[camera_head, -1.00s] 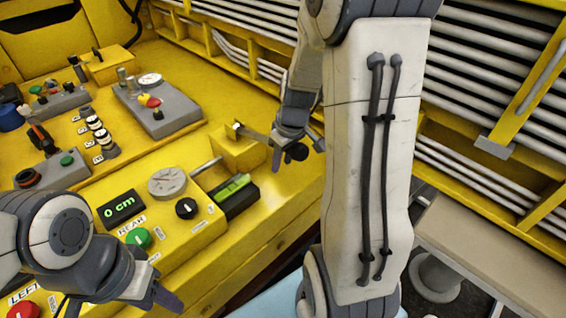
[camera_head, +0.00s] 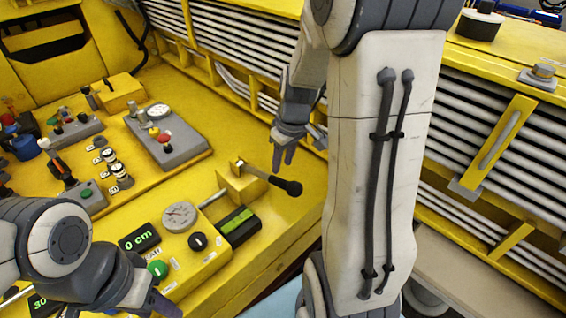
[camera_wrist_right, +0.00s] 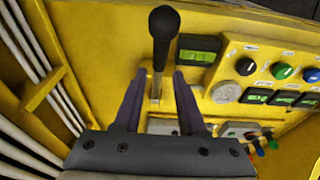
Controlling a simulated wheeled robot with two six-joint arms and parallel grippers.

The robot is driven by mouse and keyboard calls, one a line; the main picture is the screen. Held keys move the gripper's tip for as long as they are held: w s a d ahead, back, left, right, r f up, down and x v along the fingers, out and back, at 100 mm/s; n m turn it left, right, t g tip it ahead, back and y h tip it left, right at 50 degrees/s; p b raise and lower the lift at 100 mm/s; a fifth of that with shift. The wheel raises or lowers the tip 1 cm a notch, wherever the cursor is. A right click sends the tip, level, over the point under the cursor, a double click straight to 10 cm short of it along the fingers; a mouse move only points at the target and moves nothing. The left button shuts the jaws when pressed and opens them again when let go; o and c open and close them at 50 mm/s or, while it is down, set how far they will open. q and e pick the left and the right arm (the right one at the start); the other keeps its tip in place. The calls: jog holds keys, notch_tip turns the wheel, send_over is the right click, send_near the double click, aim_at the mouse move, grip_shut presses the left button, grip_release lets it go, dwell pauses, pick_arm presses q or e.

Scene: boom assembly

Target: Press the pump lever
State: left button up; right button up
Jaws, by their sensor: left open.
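The pump lever (camera_head: 273,180) sticks out to the right from a yellow block (camera_head: 240,187) on the console, ending in a black knob. My right gripper (camera_head: 284,156) is just behind the lever in the head view, with a gap between them. In the right wrist view my right gripper (camera_wrist_right: 158,100) is open, its two fingers apart. The lever (camera_wrist_right: 158,60) shows beyond and between the fingers there, knob at the top. Nothing is held. My left gripper (camera_head: 155,303) is open at the lower left, partly cut off by the frame edge.
A round gauge (camera_head: 180,217), a black knob (camera_head: 198,241) and a green-lit box (camera_head: 238,226) sit in front of the lever. Grey control boxes (camera_head: 170,143) stand at the left. White pipes (camera_head: 232,80) run behind.

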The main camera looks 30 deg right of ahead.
notch_tip(320, 180, up, 2)
jog(key=shift+r+p, duration=0.25)
jog(key=shift+p, duration=0.3)
pick_arm(q)
notch_tip(320, 180, up, 2)
pick_arm(e)
jog(key=c, duration=0.3)
jog(key=shift+f+b, duration=0.1)
jog(key=shift+b, duration=0.25)
grip_shut()
pick_arm(q)
notch_tip(320, 180, down, 11)
jog(key=b, duration=1)
jog(key=shift+b, duration=0.3)
pick_arm(e)
notch_tip(320, 180, up, 7)
jog(key=d, duration=0.2)
jog(key=shift+w+r+g+y, duration=0.2)
jog(key=shift+w+g+y, duration=0.1)
jog(key=shift+g, duration=0.1)
pick_arm(q)
jog(key=shift+f, duration=0.1)
